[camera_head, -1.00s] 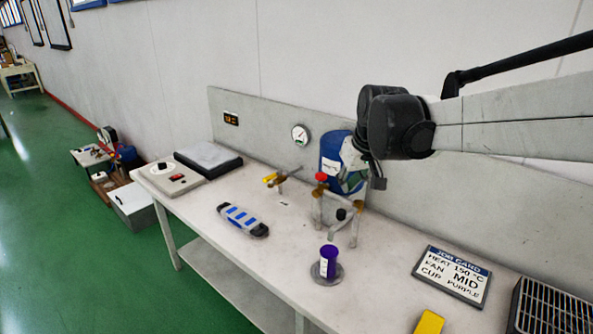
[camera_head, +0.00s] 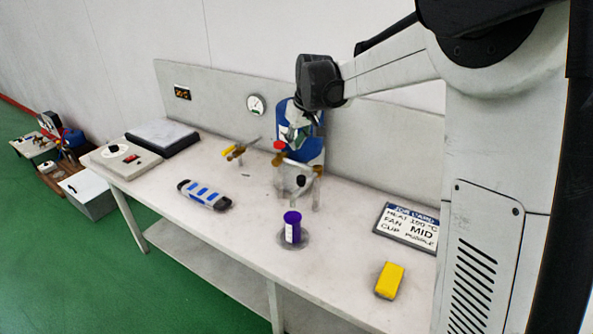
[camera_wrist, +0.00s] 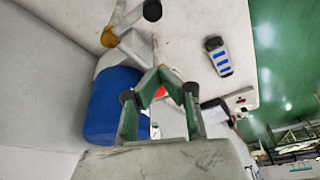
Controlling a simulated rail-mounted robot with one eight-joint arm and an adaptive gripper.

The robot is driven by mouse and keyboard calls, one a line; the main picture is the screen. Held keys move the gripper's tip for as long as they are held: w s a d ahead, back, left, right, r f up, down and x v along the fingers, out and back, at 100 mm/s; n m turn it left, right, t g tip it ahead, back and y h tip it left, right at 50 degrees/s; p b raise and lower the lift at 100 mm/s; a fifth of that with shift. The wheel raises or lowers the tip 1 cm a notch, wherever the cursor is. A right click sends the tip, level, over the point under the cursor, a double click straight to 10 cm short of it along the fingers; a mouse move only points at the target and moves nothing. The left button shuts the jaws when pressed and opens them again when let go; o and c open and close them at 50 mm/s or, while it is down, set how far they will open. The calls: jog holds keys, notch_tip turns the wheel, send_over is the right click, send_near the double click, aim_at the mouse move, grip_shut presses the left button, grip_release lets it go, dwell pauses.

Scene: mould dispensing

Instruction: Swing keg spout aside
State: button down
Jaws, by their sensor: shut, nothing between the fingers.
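The blue keg (camera_head: 314,152) stands at the back of the bench against the low panel. Grey pipework with a brass joint, a red knob (camera_head: 279,146) and a black knob (camera_head: 301,180) is in front of it. In the wrist view, the keg (camera_wrist: 110,108) is left of my fingers, and the grey spout pipe (camera_wrist: 128,18) with a black end is at upper left. My gripper (camera_head: 290,137) is in front of the keg, above the pipework. In the wrist view, its green fingers (camera_wrist: 165,70) are shut and hold nothing; the pipe is apart from them. A purple cup (camera_head: 292,227) stands upright on a round grey pad (camera_head: 305,240).
A yellow tap (camera_head: 232,151) is left of the keg. A blue-and-grey handheld device (camera_head: 204,195) lies at front left. A job card (camera_head: 407,226) and yellow block (camera_head: 389,280) are on the right. Bare bench top lies around the cup.

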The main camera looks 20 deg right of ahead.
notch_tip(320, 180, down, 10)
jog(key=p, duration=0.1)
jog(key=shift+s+r, duration=0.2)
jog(key=shift+s, duration=0.15)
dwell(0.6)
jog(key=shift+s, duration=0.1)
